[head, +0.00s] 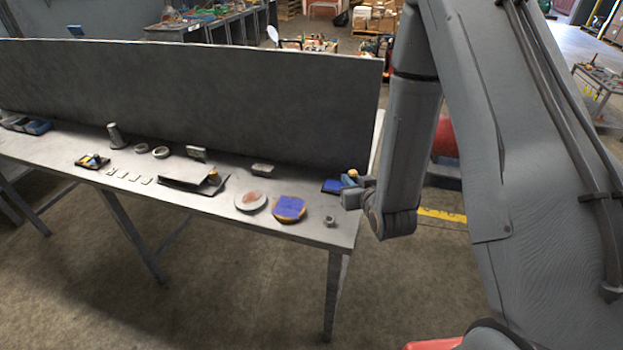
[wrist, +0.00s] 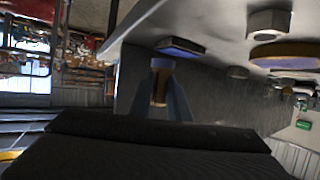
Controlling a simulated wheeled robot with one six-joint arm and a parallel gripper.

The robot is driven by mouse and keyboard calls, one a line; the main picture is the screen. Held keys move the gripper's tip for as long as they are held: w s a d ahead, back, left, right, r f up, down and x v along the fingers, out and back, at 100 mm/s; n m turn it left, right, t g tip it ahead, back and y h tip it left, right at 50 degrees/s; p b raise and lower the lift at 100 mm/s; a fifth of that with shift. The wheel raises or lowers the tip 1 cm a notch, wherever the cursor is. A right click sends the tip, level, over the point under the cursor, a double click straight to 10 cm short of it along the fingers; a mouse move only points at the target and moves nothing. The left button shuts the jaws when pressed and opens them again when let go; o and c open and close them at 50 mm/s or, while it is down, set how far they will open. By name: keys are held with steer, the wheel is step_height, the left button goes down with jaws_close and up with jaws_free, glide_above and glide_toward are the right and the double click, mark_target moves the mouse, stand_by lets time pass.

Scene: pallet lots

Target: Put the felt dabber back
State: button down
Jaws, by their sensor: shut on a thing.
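My gripper (head: 356,189) is at the right end of the grey workbench, beside the wall panel. It is shut on the felt dabber (head: 349,177), a small brown piece with a paler end. In the wrist view, which looks turned over, the dabber (wrist: 160,82) stands between the two fingers (wrist: 163,100), its pale end pointing away from my wrist. A small blue-topped pad or tray (head: 331,186) lies on the bench just left of the gripper; it also shows in the wrist view (wrist: 181,46). Whether the dabber touches anything else cannot be told.
Near the right end stand a round piece with a blue top (head: 289,208), a pale round tin (head: 250,201) and a small grey ring (head: 329,221). A dark tray (head: 190,185) and several small pieces lie further left. The grey panel (head: 190,95) closes the back.

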mark_target(298, 181)
steer(key=w+a+r+n+g+y, duration=0.2)
steer(key=w+a+r+n+y, duration=0.1)
steer(key=w+a, duration=0.3)
steer(key=w+a+r+n+g+y, duration=0.1)
steer(key=w+a+r+n+y, duration=0.25)
steer(key=a, duration=0.55)
steer(key=shift+y, duration=0.25)
steer(key=shift+a+f+p, duration=0.1)
steer(key=shift+f+p, duration=0.9)
steer(key=shift+f, duration=4.15)
steer(key=shift+f, duration=0.1)
steer(key=shift+f, duration=0.1)
steer(key=c, duration=1.7)
jaws_free()
steer(key=shift+o, duration=0.2)
